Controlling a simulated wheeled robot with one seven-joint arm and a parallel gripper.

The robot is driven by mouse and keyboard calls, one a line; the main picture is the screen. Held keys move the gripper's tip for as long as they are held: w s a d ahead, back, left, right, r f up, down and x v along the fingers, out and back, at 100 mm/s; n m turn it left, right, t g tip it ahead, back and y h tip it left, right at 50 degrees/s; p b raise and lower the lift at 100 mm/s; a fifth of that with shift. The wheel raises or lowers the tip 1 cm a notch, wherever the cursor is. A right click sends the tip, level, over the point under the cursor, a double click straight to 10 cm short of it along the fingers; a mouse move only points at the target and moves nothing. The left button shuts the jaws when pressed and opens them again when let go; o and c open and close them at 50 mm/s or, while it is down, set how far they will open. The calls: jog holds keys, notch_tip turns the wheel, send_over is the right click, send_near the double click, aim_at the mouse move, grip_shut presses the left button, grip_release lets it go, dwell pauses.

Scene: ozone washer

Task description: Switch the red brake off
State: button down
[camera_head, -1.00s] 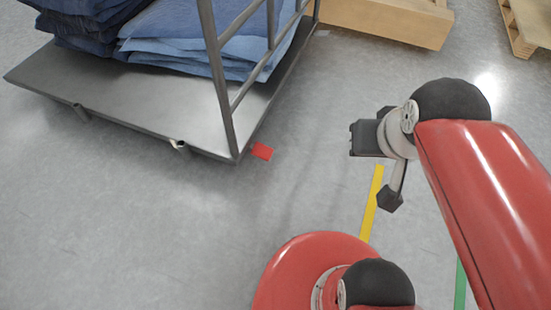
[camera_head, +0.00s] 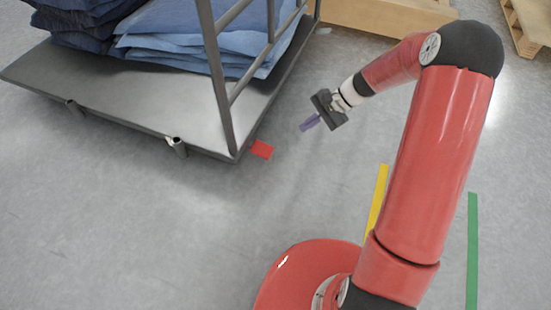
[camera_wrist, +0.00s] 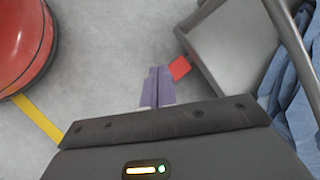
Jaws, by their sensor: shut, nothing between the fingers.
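The red brake (camera_head: 262,149) is a small flat red pedal at the near right corner of the grey cart (camera_head: 150,125), low by the floor. It also shows in the wrist view (camera_wrist: 180,68), just right of my fingertips. My gripper (camera_head: 309,123) is to the right of the brake and apart from it in the head view, with purple fingers pointing toward lower left. In the wrist view my fingers (camera_wrist: 158,86) are together with nothing between them. How high the gripper is over the floor is hard to tell.
The cart carries stacks of folded blue cloth (camera_head: 200,45) and has a grey tube frame (camera_head: 214,75) rising beside the brake. A wooden box (camera_head: 390,14) and a pallet (camera_head: 528,22) stand at the back. The floor around the brake's right side is clear.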

jog(key=w+a+f+m+t+y+b, duration=0.1)
jog(key=w+f+m+y, duration=0.15)
jog(key=f, duration=0.65)
jog(key=w+f+m+t+y+b, duration=0.1)
jog(key=w+f+m+y, duration=0.2)
jog(key=f, duration=0.6)
jog(key=m+t+y+b, duration=0.2)
jog(key=m+t, duration=0.3)
jog(key=m, duration=0.3)
send_near(262, 149)
jog(key=d+f, duration=0.1)
jog(key=f, duration=0.1)
jog(key=s+d+f, duration=0.1)
jog(key=d+f, duration=0.2)
jog(key=f, duration=0.1)
jog(key=shift+s+d+f, duration=0.25)
jog(key=shift+s+f, duration=0.1)
jog(key=shift+f, duration=0.05)
jog(key=shift+w+a, duration=0.15)
jog(key=shift+a, duration=0.35)
jog(key=x, duration=0.8)
jog(key=shift+a+f+b, duration=0.2)
jog(key=shift+b, duration=0.1)
jog(key=r, duration=0.2)
jog(key=r+p, duration=0.1)
jog(key=r, duration=0.1)
jog(key=shift+d, duration=0.2)
